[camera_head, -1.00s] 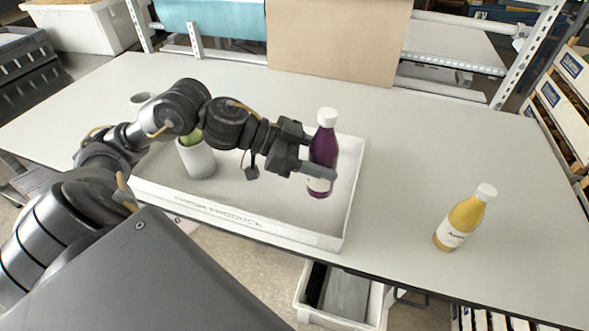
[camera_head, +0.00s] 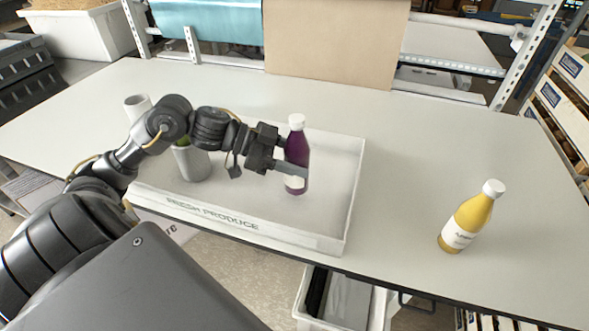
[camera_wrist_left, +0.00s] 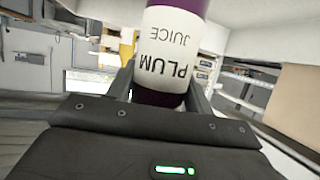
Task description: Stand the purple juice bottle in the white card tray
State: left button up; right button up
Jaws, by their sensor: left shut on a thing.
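The purple juice bottle (camera_head: 297,150) has a white cap and a white label, and stands nearly upright over the inside of the white card tray (camera_head: 351,205). My left gripper (camera_head: 292,164) is shut on the bottle from the left side. In the left wrist view the bottle (camera_wrist_left: 172,50) sits between the fingers with its "PLUM JUICE" label upside down. I cannot tell whether the bottle's base touches the tray floor. The tray's front wall reads "FRESH PRODUCE". My right gripper is not in view.
A pale cup-like container (camera_head: 190,163) with something green stands in the left part of the tray, partly behind my arm. Another pale cylinder (camera_head: 137,106) is behind it. A yellow juice bottle (camera_head: 470,218) stands on the table (camera_head: 420,150) at the right. The tray's right part is clear.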

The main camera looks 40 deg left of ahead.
pick_arm(q)
jog(key=f, duration=0.3)
jog(key=shift+w+a+f+p, duration=0.1)
jog(key=shift+a+p, duration=0.2)
jog(key=shift+p, duration=0.1)
jog(key=shift+f, duration=0.25)
jog(key=shift+f, duration=0.15)
jog(key=o, duration=1.3)
jog(key=shift+b+v, duration=1.45)
jog(key=shift+v, duration=4.6)
jog(key=shift+d, duration=0.1)
